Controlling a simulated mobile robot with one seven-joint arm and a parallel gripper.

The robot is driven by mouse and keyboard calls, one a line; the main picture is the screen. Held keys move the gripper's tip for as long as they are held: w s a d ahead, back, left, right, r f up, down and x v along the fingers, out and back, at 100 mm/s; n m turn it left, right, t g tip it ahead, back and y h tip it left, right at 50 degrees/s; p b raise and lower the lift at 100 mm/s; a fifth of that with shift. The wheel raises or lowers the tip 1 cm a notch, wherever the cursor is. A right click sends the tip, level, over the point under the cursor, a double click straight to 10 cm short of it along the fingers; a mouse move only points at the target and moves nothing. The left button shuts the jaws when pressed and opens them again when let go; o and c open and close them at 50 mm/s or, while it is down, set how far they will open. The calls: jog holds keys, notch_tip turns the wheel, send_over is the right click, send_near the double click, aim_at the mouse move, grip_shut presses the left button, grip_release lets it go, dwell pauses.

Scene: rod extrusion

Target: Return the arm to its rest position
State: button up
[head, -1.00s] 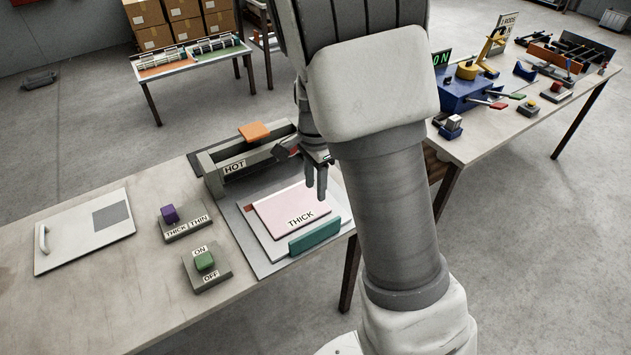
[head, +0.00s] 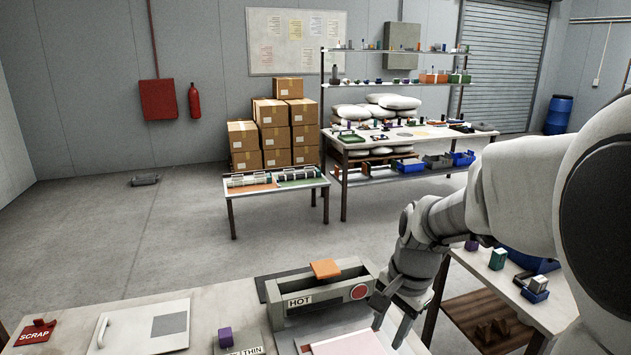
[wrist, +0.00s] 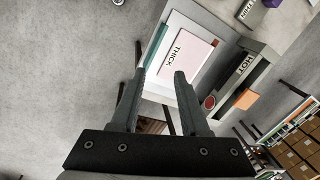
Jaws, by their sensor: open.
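My gripper (head: 389,318) is at the lower right of the head view, beside the right end of the grey HOT machine (head: 328,292). In the wrist view my gripper (wrist: 160,78) shows two dark fingers spread apart with nothing between them. The pink THICK panel (wrist: 187,54) lies beyond the fingertips, apart from them. It also shows at the bottom edge of the head view (head: 345,344), partly cut off. My arm (head: 520,190) reaches in from the right and bends down at the wrist.
An orange block (head: 325,269) sits on the HOT machine. A purple switch (head: 225,337) and a white plate with a handle (head: 135,325) are left of it. A second bench (head: 540,312) stands behind my arm.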

jog(key=s+r+n+t, duration=0.2)
jog(key=s+r+n, duration=0.3)
jog(key=s, duration=0.2)
jog(key=s+r+n+t+h, duration=0.1)
jog(key=s+r+n+t, duration=0.1)
jog(key=s+r+n, duration=0.3)
jog(key=shift+s+d, duration=0.4)
jog(key=shift+s, duration=1.35)
jog(key=shift+r, duration=0.15)
